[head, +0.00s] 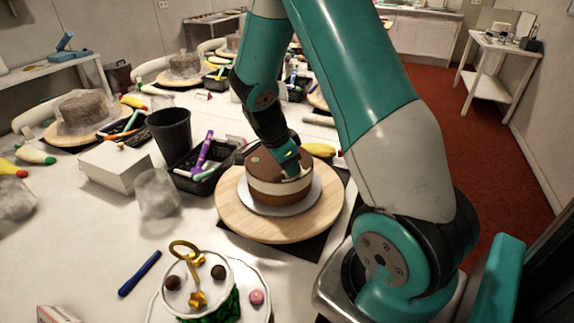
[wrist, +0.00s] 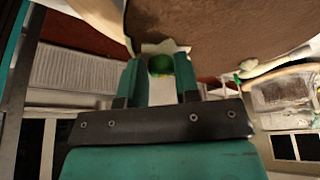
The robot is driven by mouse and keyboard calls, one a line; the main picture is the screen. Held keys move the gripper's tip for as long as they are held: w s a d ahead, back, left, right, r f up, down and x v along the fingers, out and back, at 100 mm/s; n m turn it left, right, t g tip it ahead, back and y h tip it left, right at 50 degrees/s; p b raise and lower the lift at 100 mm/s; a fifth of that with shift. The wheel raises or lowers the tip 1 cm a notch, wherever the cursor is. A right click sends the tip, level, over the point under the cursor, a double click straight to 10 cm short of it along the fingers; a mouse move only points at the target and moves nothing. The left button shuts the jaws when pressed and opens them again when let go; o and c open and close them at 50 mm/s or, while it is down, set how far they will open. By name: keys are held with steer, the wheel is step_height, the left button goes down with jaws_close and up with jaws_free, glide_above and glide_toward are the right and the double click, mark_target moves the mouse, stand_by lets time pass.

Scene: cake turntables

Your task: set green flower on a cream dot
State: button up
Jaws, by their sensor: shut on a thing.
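A round brown cake (head: 262,187) with a cream band stands on a white disc on a wooden turntable (head: 232,205). A small pale cream dot (head: 255,160) shows on its top at the left. My gripper (head: 291,172) is low over the cake's top, towards the right. In the wrist view my gripper (wrist: 161,78) is shut on the green flower (wrist: 159,65), with the brown cake surface (wrist: 215,25) close beyond it. Pale material shows around the green part. I cannot tell whether the flower touches the cake. The arm and fingers hide part of the cake's top.
A decorated plate (head: 250,277) with a gold topper is in front. A blue pen (head: 140,272) lies left of it.

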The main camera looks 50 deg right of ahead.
steer(key=o, duration=0.4)
steer(key=shift+f, duration=0.15)
steer(key=o, duration=0.5)
steer(key=v, duration=1.2)
steer(key=s+a+r+n+y, duration=0.2)
steer(key=s+a+n, duration=0.4)
steer(key=a+n, duration=0.3)
steer(key=s+a+r+n+t+y, duration=0.1)
steer(key=s+a+r+n+y, duration=0.1)
steer(key=s+a+n, duration=0.4)
steer(key=s+a+r+n+y+b, duration=0.1)
steer(key=s+a+n+y, duration=0.3)
steer(key=a+n, duration=0.7)
steer(key=shift+s+a+r+n, duration=0.2)
steer(key=shift+s+r+n, duration=0.25)
steer(key=shift+n, duration=0.4)
steer(key=shift+s+a+r+n, duration=0.15)
steer(key=shift+s+r+n, duration=0.25)
steer(key=shift+n, duration=0.45)
